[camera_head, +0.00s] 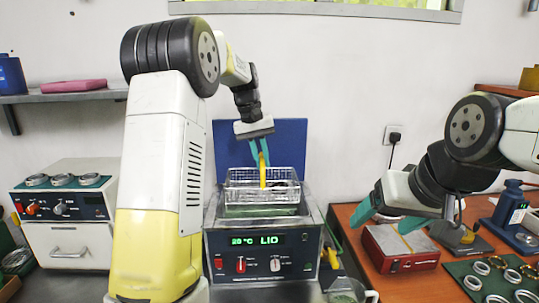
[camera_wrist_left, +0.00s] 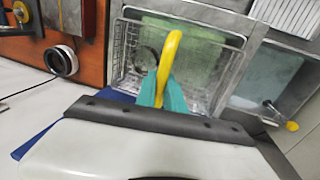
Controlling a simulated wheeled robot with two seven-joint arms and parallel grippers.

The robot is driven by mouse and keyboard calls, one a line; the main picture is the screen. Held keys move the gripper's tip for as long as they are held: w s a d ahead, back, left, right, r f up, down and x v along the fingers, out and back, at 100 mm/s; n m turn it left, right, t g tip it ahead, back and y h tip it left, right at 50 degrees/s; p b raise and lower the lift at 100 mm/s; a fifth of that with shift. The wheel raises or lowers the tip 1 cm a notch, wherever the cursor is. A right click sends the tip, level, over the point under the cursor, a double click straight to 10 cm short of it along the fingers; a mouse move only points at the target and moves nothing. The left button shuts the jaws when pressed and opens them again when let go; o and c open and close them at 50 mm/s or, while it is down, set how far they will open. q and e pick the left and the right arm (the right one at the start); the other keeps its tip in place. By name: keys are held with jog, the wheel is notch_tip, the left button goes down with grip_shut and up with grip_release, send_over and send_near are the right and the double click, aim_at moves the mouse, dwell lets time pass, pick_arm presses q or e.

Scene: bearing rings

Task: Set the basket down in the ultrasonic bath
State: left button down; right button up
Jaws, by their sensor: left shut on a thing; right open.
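The wire basket (camera_head: 262,190) with a yellow handle (camera_head: 263,172) is over the open tank of the ultrasonic bath (camera_head: 262,258). Its upper part shows above the tank rim; I cannot tell whether its bottom touches anything. My left gripper (camera_head: 260,156) is shut on the handle from above. In the left wrist view, the teal fingers (camera_wrist_left: 163,92) hold the yellow handle (camera_wrist_left: 172,52), and the basket (camera_wrist_left: 125,62) lies within the tank outline, with a dark ring arc inside. The bath's display reads "LID". My right gripper (camera_head: 388,220) is open and empty at the right.
The blue lid (camera_head: 290,137) stands upright behind the bath. A red-sided box (camera_head: 402,250) stands below my right gripper. Rings lie on a green mat (camera_head: 480,282) at the right and on a white device (camera_head: 65,205) at the left. A glass vessel (camera_head: 345,292) stands front right.

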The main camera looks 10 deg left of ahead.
pick_arm(q)
jog(key=a+x, duration=0.3)
jog(key=x, duration=1.2)
jog(key=shift+s+f, duration=0.25)
jog(key=shift+f, duration=0.55)
jog(key=c, duration=1.3)
grip_release()
jog(key=shift+c, duration=0.2)
jog(key=shift+d+r+v, duration=0.1)
jog(key=shift+d+v, duration=0.2)
jog(key=shift+v, duration=1.25)
jog(key=shift+d+r+v, duration=0.1)
jog(key=shift+d+v, duration=0.25)
jog(key=shift+v, duration=1.15)
jog(key=shift+d+v, duration=0.3)
jog(key=shift+v, duration=1.25)
jog(key=shift+w+r, duration=0.1)
jog(key=shift+r, duration=0.65)
